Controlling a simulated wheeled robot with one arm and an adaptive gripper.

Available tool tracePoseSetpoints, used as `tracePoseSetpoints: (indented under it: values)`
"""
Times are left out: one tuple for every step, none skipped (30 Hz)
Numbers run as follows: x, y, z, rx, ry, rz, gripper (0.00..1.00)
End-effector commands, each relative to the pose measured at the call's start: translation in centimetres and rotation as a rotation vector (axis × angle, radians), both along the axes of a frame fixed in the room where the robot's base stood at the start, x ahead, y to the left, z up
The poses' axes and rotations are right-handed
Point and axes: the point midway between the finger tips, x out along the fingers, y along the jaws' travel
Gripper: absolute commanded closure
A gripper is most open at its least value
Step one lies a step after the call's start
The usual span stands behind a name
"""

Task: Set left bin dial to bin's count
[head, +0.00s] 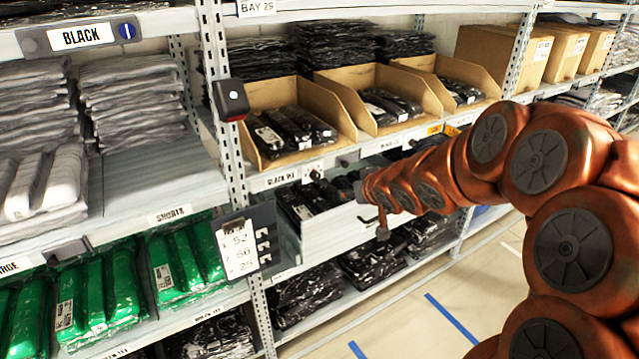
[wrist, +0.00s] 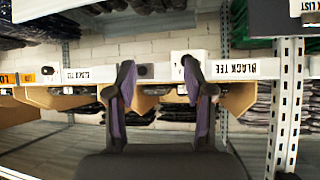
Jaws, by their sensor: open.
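The left cardboard bin (head: 335,108) stands on the shelf in the head view, holding several black wrapped packs (head: 290,128). Below it, on the shelf edge, are a BLACK TEE label (head: 288,178) and a small dark dial (head: 315,172). The dial's setting is too small to read. In the wrist view the picture is upside down; the BLACK TEE label (wrist: 237,68) is right of my gripper (wrist: 158,66). My gripper is open and empty, its fingers facing the shelf edge. A pale plate (wrist: 178,58) is partly hidden behind the right finger.
Two more cardboard bins (head: 428,92) stand to the right. An open drawer-like tray (head: 335,222) with black packs is below. A dark clipboard (head: 268,238) with a number sheet and a red-black device (head: 231,100) hang on the left upright. The aisle floor (head: 400,315) is clear.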

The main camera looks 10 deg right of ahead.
Motion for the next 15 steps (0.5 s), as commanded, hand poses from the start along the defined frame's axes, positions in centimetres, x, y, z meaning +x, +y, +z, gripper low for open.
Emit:
tracePoseSetpoints:
  values:
    - [1.3,0.3,-0.7,0.034,-0.038,0.027,0.47]
    - [2.0,0.7,-0.5,0.056,-0.067,0.046,0.47]
    - [2.8,1.1,-0.5,0.082,-0.096,0.069,0.47]
    - [3.3,1.5,-0.5,0.101,-0.119,0.088,0.47]
    - [3.7,1.8,-0.5,0.117,-0.135,0.103,0.47]
    - [4.2,2.1,-0.3,0.14,-0.16,0.123,0.47]
    - [4.4,2.4,-0.2,0.155,-0.175,0.135,0.47]
    - [4.7,2.5,-0.2,0.167,-0.186,0.145,0.47]
    - [4.9,2.8,-0.1,0.183,-0.199,0.157,0.47]
    - [5.0,3.0,0.0,0.191,-0.208,0.167,0.47]
    - [5.1,3.1,0.0,0.198,-0.215,0.172,0.47]
    - [5.3,3.2,0.0,0.204,-0.219,0.178,0.47]
    - [5.3,3.3,0.0,0.208,-0.222,0.181,0.47]
    - [5.5,3.4,0.0,0.209,-0.223,0.183,0.47]
    - [5.6,3.4,-0.1,0.21,-0.223,0.185,0.47]
